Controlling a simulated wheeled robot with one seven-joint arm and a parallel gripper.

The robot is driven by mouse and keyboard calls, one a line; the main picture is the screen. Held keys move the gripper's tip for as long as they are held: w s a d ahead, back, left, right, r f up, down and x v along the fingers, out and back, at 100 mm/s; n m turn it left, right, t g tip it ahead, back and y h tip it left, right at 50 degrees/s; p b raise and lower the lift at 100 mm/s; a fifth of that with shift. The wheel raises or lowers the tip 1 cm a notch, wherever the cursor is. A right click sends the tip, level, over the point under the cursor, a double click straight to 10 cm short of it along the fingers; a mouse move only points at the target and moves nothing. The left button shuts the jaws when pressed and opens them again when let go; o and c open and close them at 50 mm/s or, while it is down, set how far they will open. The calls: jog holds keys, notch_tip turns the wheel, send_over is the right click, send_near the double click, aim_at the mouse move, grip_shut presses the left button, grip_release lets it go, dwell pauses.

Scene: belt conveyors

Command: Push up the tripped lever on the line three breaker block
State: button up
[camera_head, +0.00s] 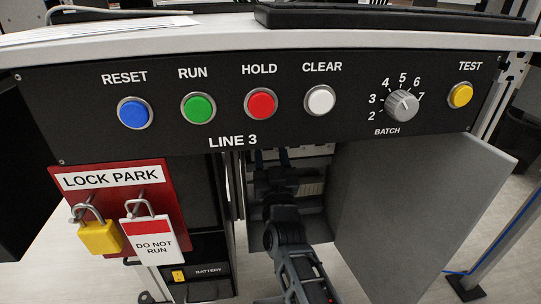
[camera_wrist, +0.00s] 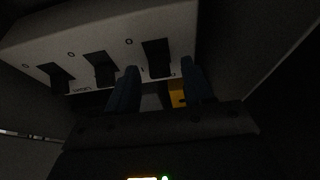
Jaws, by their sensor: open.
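The breaker block (camera_wrist: 105,35) is a pale box in the dim wrist view, with a row of three dark slots marked "0". Lever positions inside the slots are too dark to tell. A small yellow piece (camera_wrist: 177,93) shows below the right-hand slot (camera_wrist: 158,58); I cannot tell whether it is a lever. My gripper (camera_wrist: 160,85) is open, its two blue fingers either side of the right-hand slot and the yellow piece. I cannot tell whether they touch the block. In the head view my gripper (camera_head: 270,158) reaches into the open cabinet below the LINE 3 panel (camera_head: 320,122), largely hiding the block.
A grey cabinet door (camera_head: 415,215) stands open at the right of my arm. At the left hang a red lock park board (camera_head: 155,178), a yellow padlock (camera_head: 100,238) and a "DO NOT RUN" tag (camera_head: 152,242). A battery box (camera_head: 205,271) sits lower left.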

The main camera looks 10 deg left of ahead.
grip_shut()
jog(key=r+g+p, duration=0.1)
jog(key=g+p, duration=0.1)
jog(key=p, duration=0.6)
jog(key=shift+r+h, duration=0.3)
jog(key=shift+f+g+p, duration=0.15)
jog(key=shift+g+p, duration=0.25)
jog(key=shift+p, duration=0.45)
grip_release()
